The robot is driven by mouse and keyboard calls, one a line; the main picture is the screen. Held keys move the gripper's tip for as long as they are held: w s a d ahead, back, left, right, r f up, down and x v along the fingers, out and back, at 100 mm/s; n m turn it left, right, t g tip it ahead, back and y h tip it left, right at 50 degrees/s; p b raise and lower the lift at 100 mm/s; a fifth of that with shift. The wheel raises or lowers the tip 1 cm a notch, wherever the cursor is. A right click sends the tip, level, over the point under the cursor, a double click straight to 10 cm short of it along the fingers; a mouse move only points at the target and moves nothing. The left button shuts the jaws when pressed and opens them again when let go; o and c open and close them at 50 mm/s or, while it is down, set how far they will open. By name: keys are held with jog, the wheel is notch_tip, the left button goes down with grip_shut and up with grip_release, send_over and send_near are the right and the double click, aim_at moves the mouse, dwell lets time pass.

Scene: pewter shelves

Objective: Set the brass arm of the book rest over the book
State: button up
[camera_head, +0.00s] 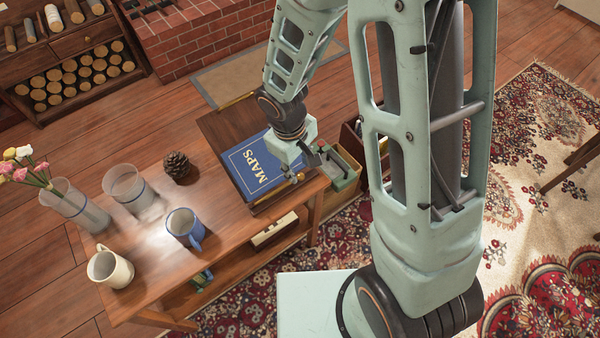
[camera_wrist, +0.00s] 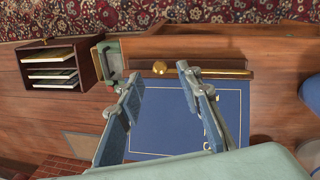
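The blue book (camera_head: 258,170), marked MAPS, lies on the dark wooden book rest (camera_head: 222,130) on the table; it also shows in the wrist view (camera_wrist: 165,125). A brass arm with a round knob (camera_wrist: 160,68) runs along one edge of the book, beside its cover; its bar extends right in the wrist view. In the head view the brass arm (camera_head: 284,190) is partly hidden by my gripper. My gripper (camera_head: 306,172) is open near the book's corner. In the wrist view its fingertips (camera_wrist: 159,72) are apart, with the knob between them in the picture; contact cannot be told.
A green box (camera_head: 343,168) stands close beside the rest. A brown crate with books (camera_wrist: 60,68) is beyond it. A blue mug (camera_head: 184,228), cream mug (camera_head: 110,268), glass jar (camera_head: 125,187), pinecone (camera_head: 176,164) and flower vase (camera_head: 75,205) stand left of the rest.

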aim_at(301, 176)
jog(key=f, duration=0.4)
jog(key=shift+w+d+b, duration=0.2)
jog(key=shift+w+b, duration=0.05)
jog(key=shift+b, duration=0.1)
jog(key=shift+c, duration=0.7)
grip_shut()
